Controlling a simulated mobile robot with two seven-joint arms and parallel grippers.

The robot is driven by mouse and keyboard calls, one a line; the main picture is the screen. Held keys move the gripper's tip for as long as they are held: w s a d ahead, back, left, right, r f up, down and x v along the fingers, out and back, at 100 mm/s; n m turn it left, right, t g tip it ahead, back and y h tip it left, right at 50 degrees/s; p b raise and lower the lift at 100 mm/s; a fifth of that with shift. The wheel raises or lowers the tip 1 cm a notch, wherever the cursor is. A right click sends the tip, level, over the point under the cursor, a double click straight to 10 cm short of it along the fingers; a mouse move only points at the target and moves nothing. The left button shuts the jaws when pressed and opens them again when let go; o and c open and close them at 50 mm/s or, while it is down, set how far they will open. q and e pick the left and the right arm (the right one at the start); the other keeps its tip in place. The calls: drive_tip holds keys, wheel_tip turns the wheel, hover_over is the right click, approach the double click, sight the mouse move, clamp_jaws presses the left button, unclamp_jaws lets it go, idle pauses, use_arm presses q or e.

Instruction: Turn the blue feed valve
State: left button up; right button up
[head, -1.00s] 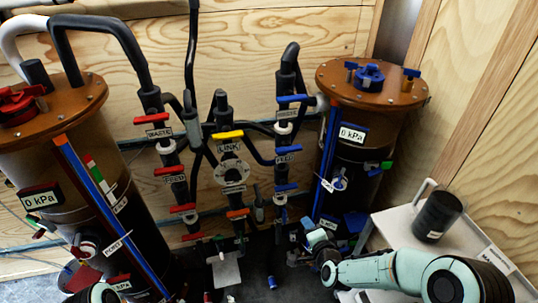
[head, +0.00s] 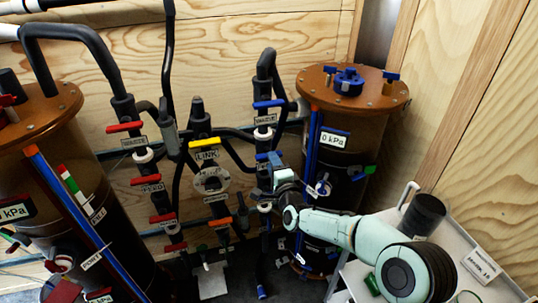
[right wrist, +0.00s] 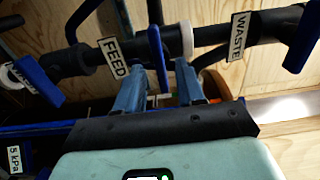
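The blue feed valve handle (head: 263,156) is on the right-hand dark pipe in the head view, by the FEED label, partly hidden by my right gripper (head: 284,176). In the right wrist view the upright blue feed handle (right wrist: 157,48) stands next to the FEED label (right wrist: 112,56). My right gripper (right wrist: 160,82) has its two fingers apart, one on each side of the handle's line. There is a visible gap between the fingers and the handle. My left gripper is not in view.
The blue waste handle (head: 268,104) is above on the same pipe, and another blue handle (head: 260,189) is below. The right filter tank (head: 350,115) stands close beside my right arm. A pale cart (head: 465,240) with a black cup (head: 424,213) is at the lower right.

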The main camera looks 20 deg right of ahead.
drive_tip(key=shift+w+a+p, duration=0.1)
drive_tip(key=shift+w+p, duration=0.2)
drive_tip(key=shift+w, duration=1.8)
clamp_jaws()
